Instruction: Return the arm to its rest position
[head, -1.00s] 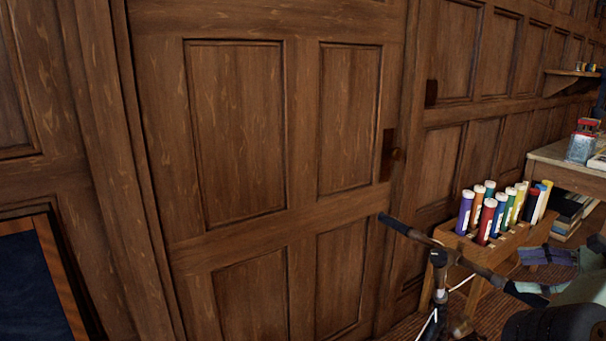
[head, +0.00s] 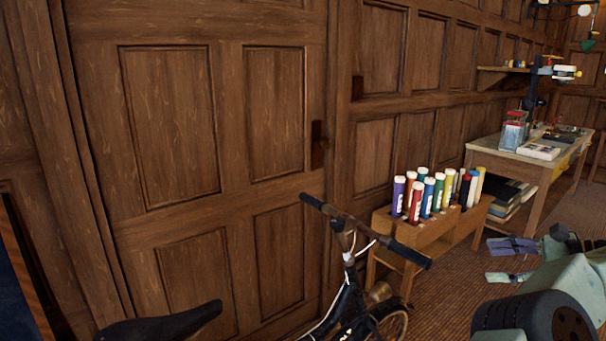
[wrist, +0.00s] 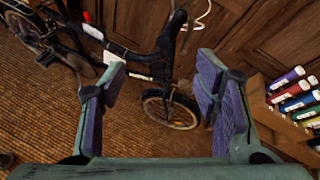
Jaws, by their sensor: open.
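My gripper (wrist: 158,105) is open and empty in the wrist view, its two purple-padded fingers spread apart above the floor. In the head view its fingers (head: 512,262) show at the lower right, beside my pale green arm. A dark bicycle (wrist: 130,55) lies in sight beyond and between the fingers in the wrist view. In the head view the bicycle (head: 350,285) stands in front of the wooden door, with its handlebar and saddle visible. I cannot tell the exact gap between my gripper and the bicycle.
A wooden rack (head: 440,238) with several coloured tubes stands right of the bicycle. A worktable (head: 488,157) with a glass jar and books is behind it. A panelled door (head: 230,226) fills the left. Carpeted floor (head: 440,300) is clear between rack and arm.

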